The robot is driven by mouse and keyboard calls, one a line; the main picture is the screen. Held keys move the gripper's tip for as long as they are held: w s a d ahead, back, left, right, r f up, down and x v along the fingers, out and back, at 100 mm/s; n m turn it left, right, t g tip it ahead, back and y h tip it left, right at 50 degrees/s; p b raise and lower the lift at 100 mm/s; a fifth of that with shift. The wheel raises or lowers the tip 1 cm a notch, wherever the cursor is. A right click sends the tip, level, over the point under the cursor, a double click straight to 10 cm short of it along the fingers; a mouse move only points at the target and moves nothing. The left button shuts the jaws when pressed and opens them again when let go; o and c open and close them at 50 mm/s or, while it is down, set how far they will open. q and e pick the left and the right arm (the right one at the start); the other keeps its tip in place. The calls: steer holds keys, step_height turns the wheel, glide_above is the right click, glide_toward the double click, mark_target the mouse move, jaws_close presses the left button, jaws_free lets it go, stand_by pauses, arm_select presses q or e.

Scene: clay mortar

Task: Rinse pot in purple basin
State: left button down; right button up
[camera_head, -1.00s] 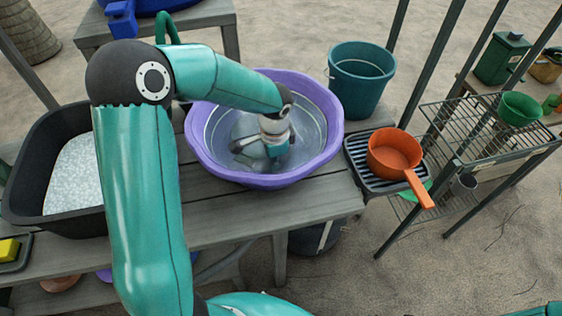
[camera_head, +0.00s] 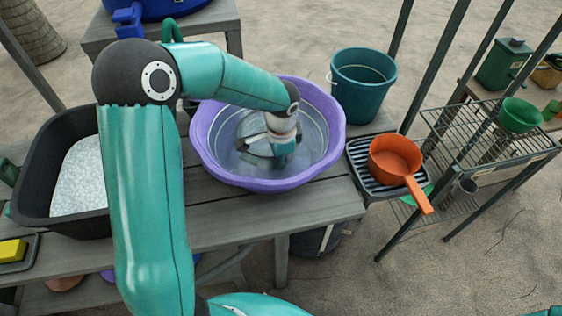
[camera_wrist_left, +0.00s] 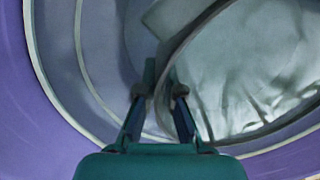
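The purple basin (camera_head: 330,165) stands on a grey wooden bench, with clear water showing inside it. My left gripper (camera_head: 270,152) reaches down into the basin. In the left wrist view, a silvery metal pot (camera_wrist_left: 245,70) lies inside the basin, and the basin's purple wall (camera_wrist_left: 50,130) shows at the left. The two fingertips of my left gripper (camera_wrist_left: 162,80) sit on either side of the pot's rim and look shut on it. In the head view the pot is mostly hidden by my left gripper and looks tilted. My right gripper is out of view.
A black tub (camera_head: 35,185) of pale granules is left of the basin. A teal bucket (camera_head: 362,85) stands behind right. An orange saucepan (camera_head: 394,157) rests on a black rack (camera_head: 362,180) at the right. A wire shelf (camera_head: 450,130) is beyond it.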

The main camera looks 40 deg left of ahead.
arm_select(q)
step_height(320, 180, up, 14)
steer(key=p, duration=1)
steer(key=shift+r, duration=0.2)
stand_by(0.8)
